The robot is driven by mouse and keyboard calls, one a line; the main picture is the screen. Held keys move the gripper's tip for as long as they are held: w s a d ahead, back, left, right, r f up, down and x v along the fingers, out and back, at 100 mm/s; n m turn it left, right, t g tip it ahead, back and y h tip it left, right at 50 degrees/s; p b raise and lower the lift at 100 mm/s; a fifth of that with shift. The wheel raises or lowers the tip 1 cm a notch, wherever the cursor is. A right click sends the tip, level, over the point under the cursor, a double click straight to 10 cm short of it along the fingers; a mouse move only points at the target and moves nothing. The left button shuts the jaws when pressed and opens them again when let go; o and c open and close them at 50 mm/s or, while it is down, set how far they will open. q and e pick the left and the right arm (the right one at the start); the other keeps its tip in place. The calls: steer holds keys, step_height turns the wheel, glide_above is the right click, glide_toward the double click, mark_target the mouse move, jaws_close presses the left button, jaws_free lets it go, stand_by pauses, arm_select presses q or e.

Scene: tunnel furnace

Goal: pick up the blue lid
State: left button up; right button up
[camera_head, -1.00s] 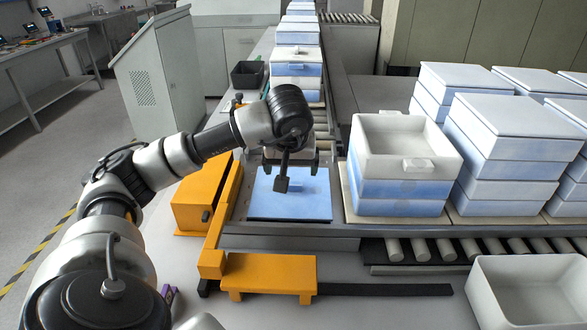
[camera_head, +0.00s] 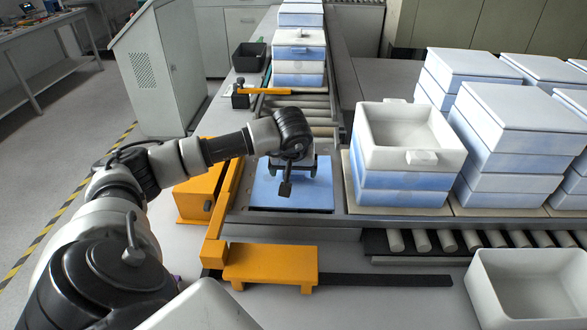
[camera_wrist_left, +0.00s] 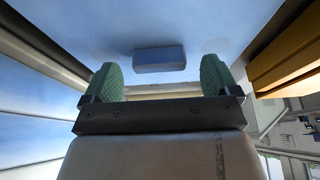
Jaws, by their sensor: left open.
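The blue lid (camera_head: 262,195) lies flat on the end of the conveyor in the head view. My left gripper (camera_head: 291,172) is directly over it, and the wrist and gripper hide its middle and far part. In the left wrist view the lid (camera_wrist_left: 75,35) fills the upper part, with a small raised blue handle (camera_wrist_left: 160,60) near its middle. The green finger pads of the left gripper (camera_wrist_left: 160,80) are apart, one on each side of the handle in the picture. Nothing is held. Whether the pads are level with the handle I cannot tell. My right gripper is not in view.
An orange guide (camera_head: 215,240) borders the lid at left, with an orange block (camera_head: 270,265) in front. An open white box on blue ones (camera_head: 405,155) stands right of the lid. Stacked boxes (camera_head: 298,70) stand behind on the rollers. An empty white bin (camera_head: 530,290) is front right.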

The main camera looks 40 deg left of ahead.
arm_select(q)
steer(key=shift+w+a+f, duration=0.1)
steer(key=shift+w+f, duration=0.05)
steer(key=shift+f, duration=0.35)
steer(key=shift+r, duration=0.15)
steer(key=c, duration=1.3)
